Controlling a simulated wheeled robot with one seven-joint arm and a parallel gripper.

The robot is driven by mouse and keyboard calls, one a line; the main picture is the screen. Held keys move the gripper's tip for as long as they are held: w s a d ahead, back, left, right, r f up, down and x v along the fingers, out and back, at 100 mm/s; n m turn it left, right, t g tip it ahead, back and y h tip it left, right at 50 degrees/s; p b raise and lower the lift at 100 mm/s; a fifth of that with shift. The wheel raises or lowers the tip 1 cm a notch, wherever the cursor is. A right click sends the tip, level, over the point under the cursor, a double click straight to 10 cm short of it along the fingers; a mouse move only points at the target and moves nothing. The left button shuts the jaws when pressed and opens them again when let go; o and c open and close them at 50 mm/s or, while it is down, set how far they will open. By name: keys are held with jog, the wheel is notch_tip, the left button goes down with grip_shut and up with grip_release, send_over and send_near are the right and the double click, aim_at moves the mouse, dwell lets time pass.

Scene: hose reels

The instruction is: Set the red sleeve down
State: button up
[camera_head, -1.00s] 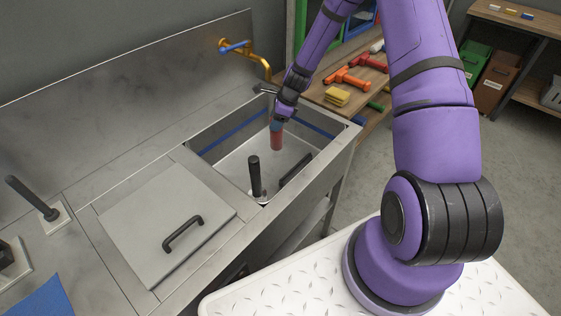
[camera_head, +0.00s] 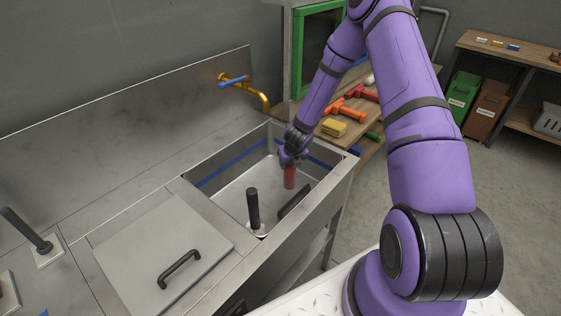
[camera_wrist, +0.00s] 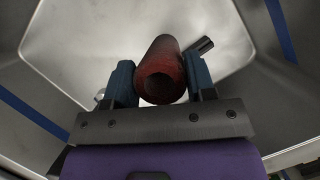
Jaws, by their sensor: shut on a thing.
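The red sleeve (camera_head: 289,176) is a short dark red tube, hanging upright below my gripper inside the sink basin in the head view. In the wrist view the red sleeve (camera_wrist: 161,68) shows its open end towards the camera, between two blue fingers. My gripper (camera_wrist: 160,84) is shut on it. In the head view my gripper (camera_head: 291,160) is low in the basin, and the fingers are too small to make out. I cannot tell whether the sleeve's lower end touches the basin floor.
The steel sink (camera_head: 225,193) has a blue line around its inner walls. A black upright post (camera_head: 253,207) stands in the basin left of the sleeve, with a dark bar (camera_head: 294,202) nearby. A yellow tap (camera_head: 262,101) is behind. A handled lid (camera_head: 160,258) lies at the left.

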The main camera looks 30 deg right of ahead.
jog(key=w+d+f, duration=0.1)
jog(key=w+f, duration=0.3)
jog(key=w, duration=0.5)
jog(key=shift+f, duration=0.15)
jog(key=shift+w+d+f, duration=0.1)
jog(key=o, duration=1.1)
jog(key=shift+o, duration=0.2)
